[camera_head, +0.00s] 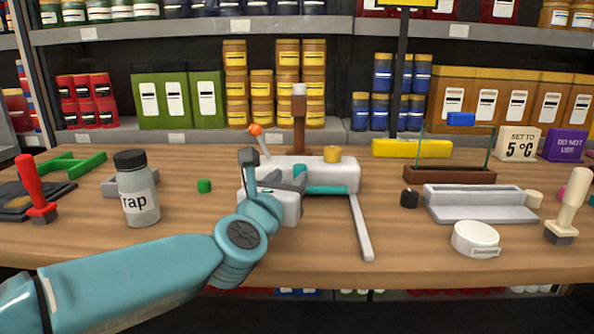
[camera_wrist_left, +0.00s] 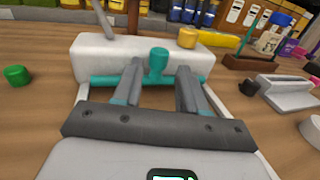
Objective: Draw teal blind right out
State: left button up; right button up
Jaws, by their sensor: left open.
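The teal blind (camera_head: 327,190) is a bar along the front of the white pump block (camera_head: 345,174). In the left wrist view the blind (camera_wrist_left: 103,80) has an upright teal knob (camera_wrist_left: 158,58) at its middle. My left gripper (camera_head: 276,172) is in front of the block and hides part of the blind in the head view. In the left wrist view my left gripper (camera_wrist_left: 160,72) is open, with one finger on each side of the knob and visible gaps between. My right gripper is in neither view.
A pale rail (camera_head: 361,228) runs forward from the block's right side. A yellow knob (camera_head: 332,154) and an orange-tipped lever (camera_head: 258,138) top the block. A green cube (camera_head: 204,186) and a jar (camera_head: 137,190) stand left, a black knob (camera_head: 409,198) right.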

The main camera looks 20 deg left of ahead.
aim_at(299, 169)
pick_arm(q)
jog(key=w, duration=0.5)
jog(key=shift+w, duration=0.3)
grip_shut()
jog(key=shift+s+d+f, duration=0.1)
jog(key=shift+s, duration=0.35)
jog(key=s+d, duration=0.1)
jog(key=s, duration=0.4)
jog(key=s+d+b, duration=0.1)
jog(key=s+d, duration=0.1)
jog(key=s, duration=0.3)
jog(key=s+d+b, duration=0.1)
jog(key=s, duration=0.4)
jog(key=shift+s+d, duration=0.25)
jog(key=shift+s+f, duration=0.1)
